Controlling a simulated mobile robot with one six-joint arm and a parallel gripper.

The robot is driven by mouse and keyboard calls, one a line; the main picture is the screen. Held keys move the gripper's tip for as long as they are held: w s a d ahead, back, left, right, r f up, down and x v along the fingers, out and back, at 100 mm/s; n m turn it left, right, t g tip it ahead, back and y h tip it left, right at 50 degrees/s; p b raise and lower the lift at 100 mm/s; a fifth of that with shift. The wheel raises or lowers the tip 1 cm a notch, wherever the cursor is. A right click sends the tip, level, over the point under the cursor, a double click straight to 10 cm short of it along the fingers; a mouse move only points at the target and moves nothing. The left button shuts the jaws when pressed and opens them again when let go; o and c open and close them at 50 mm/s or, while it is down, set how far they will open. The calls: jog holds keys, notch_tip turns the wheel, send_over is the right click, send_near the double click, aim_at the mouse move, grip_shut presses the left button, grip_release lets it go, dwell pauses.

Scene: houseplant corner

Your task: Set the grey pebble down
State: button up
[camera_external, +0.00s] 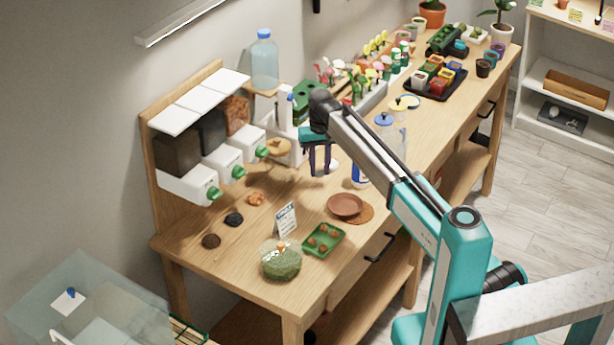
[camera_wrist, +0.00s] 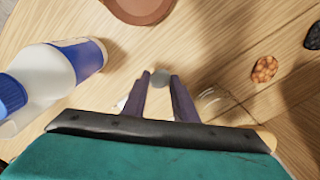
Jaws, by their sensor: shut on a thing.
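The grey pebble (camera_wrist: 160,79) is small and smooth in the wrist view, held between the fingertips of my gripper (camera_wrist: 161,82). The two dark purple fingers are shut on it. In the external view my gripper (camera_external: 319,173) points down over the wooden bench, in front of the dispensers. The pebble is too small to make out there. The bench shows below the fingertips in the wrist view, but I cannot tell the exact height.
A blue-and-white bottle (camera_wrist: 72,65) stands close to the fingers. A terracotta saucer (camera_external: 345,205), green tray (camera_external: 309,249), label card (camera_external: 286,220) and mossy glass bowl (camera_external: 281,262) are nearer the front. Small piles of clay balls (camera_external: 256,199) and charcoal (camera_external: 234,219) lie before the dispensers.

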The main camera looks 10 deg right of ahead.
aim_at(317, 183)
jog(key=shift+w+a, duration=0.15)
jog(key=shift+w, duration=0.25)
jog(key=shift+w+a, duration=0.1)
jog(key=shift+w, duration=0.3)
jog(key=shift+f+p, duration=0.85)
jog(key=shift+f, duration=1)
jog(key=shift+f, duration=0.1)
jog(key=o, duration=1)
